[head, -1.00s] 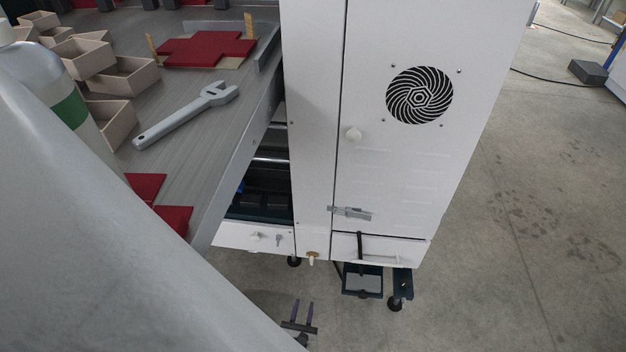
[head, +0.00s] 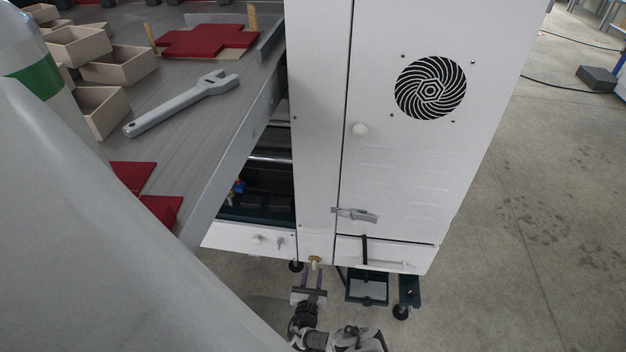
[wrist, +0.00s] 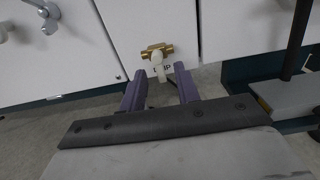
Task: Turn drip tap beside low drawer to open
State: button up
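The pale handle points down toward my gripper. My gripper (wrist: 160,90) is open, its two purple fingers one on each side of the handle's lower end. I cannot tell whether either finger touches it. In the head view my gripper (head: 313,276) is right below the tap.
A latch (head: 355,214) is on the cabinet door above. A wrench (head: 182,103) and cardboard trays lie on the grey table.

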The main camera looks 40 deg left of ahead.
jog(key=shift+w+a, duration=0.25)
jog(key=shift+w, duration=0.2)
grip_shut()
